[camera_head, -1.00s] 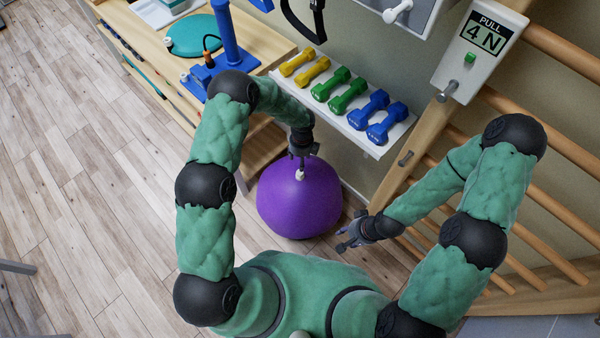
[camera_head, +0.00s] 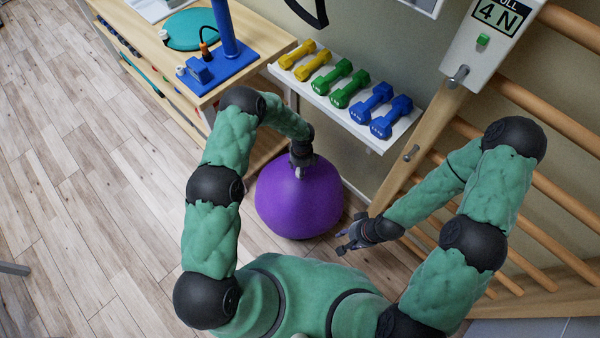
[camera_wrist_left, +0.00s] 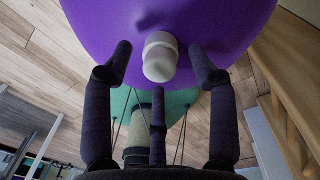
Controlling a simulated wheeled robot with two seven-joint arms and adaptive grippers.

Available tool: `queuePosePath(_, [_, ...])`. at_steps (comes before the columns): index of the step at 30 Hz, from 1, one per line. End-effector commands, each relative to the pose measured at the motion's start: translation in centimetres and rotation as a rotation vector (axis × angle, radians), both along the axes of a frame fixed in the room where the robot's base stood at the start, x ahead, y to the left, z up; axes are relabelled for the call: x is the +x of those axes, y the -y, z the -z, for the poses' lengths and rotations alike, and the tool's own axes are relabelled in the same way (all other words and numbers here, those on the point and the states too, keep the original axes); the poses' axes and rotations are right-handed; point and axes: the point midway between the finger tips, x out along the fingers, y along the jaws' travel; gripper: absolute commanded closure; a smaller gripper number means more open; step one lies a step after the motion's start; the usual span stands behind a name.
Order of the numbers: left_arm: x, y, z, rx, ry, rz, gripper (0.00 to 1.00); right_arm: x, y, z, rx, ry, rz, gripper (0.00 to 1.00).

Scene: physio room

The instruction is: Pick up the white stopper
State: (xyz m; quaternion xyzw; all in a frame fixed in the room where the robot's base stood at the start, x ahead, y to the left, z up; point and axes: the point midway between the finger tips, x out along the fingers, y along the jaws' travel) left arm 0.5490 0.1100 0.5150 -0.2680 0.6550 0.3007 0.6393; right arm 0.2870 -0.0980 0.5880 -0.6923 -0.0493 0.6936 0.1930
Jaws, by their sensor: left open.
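The white stopper (camera_wrist_left: 160,57) sticks out from the surface of the purple ball (camera_head: 299,200). In the head view the stopper (camera_head: 299,172) shows only as a small pale spot under my left gripper (camera_head: 300,164). In the left wrist view the left gripper (camera_wrist_left: 161,66) is open, with a dark finger on each side of the stopper and a third finger below it. Gaps show between the fingers and the stopper. My right gripper (camera_head: 345,241) is empty to the right of the ball, its fingers spread.
A white shelf (camera_head: 347,118) with yellow, green and blue dumbbells stands behind the ball. A wooden table (camera_head: 262,47) with a blue stand (camera_head: 222,72) is at the back left. Wooden wall bars (camera_head: 540,165) are on the right. The floor at left is mostly clear.

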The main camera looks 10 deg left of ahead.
Motion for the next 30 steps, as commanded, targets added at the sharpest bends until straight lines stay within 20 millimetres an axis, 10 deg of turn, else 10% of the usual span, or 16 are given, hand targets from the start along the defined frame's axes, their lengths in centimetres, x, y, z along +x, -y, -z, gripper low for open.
queuePosePath(7, [0.1, 0.0, 0.1, -0.001, 0.002, 0.0, 0.42, 0.0, 0.0, 0.0, 0.0, 0.0, 0.0, 0.6])
queuePosePath(13, [0.1, 0.0, 0.1, -0.001, 0.002, 0.0, 0.92, 0.0, 0.0, 0.0, 0.0, 0.0, 0.0, 0.6])
queuePosePath(30, [0.1, 0.0, -1.1, -0.001, 0.004, 0.001, 0.92, 0.0, 0.0, -0.7, 0.0, 0.0, 0.0, 0.6])
